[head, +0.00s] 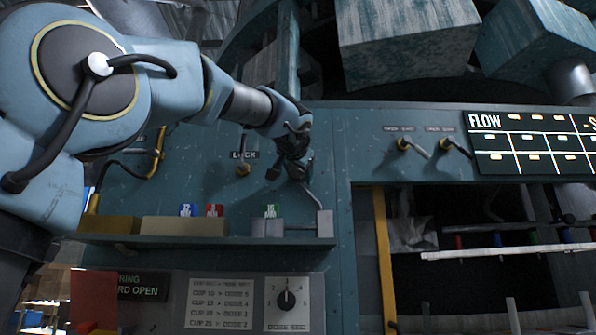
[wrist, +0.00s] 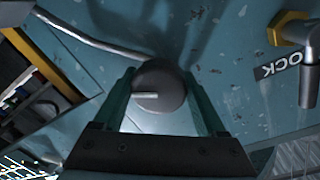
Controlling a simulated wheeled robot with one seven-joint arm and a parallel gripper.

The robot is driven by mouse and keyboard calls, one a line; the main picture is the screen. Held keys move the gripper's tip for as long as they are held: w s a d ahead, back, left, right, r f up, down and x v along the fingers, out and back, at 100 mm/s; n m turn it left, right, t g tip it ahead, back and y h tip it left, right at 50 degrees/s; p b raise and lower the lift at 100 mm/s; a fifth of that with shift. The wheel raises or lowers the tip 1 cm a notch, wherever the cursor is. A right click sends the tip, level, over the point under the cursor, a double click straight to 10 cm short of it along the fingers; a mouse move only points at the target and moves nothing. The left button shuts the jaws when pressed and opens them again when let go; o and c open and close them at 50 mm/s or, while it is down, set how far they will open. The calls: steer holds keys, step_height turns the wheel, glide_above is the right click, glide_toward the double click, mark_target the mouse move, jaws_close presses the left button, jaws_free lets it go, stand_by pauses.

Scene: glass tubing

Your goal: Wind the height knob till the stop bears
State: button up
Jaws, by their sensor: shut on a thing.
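In the wrist view a round dark grey knob (wrist: 160,85) with a pale pointer mark sits between the two green fingers of my gripper (wrist: 158,92). The fingers are shut on its sides. The pointer lies nearly level, towards the left. In the head view my gripper (head: 291,170) is at the teal panel and hides the knob. A thin metal rod (wrist: 95,38) runs close by the knob in the wrist view. In the head view a rod slopes down from my gripper towards a grey block (head: 325,222) on the ledge. I cannot tell whether any stop touches something.
A lever labelled LOCK (head: 243,168) is left of my gripper. Below, a ledge (head: 200,241) carries blocks with blue (head: 186,210), red (head: 214,210) and green (head: 272,210) tags. A selector dial (head: 287,299) is underneath. Two levers (head: 412,146) and a FLOW board (head: 530,143) are right.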

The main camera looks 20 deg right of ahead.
steer(key=shift+m, duration=0.3)
steer(key=o, duration=1.3)
steer(key=b+v, duration=0.4)
steer(key=v, duration=0.7)
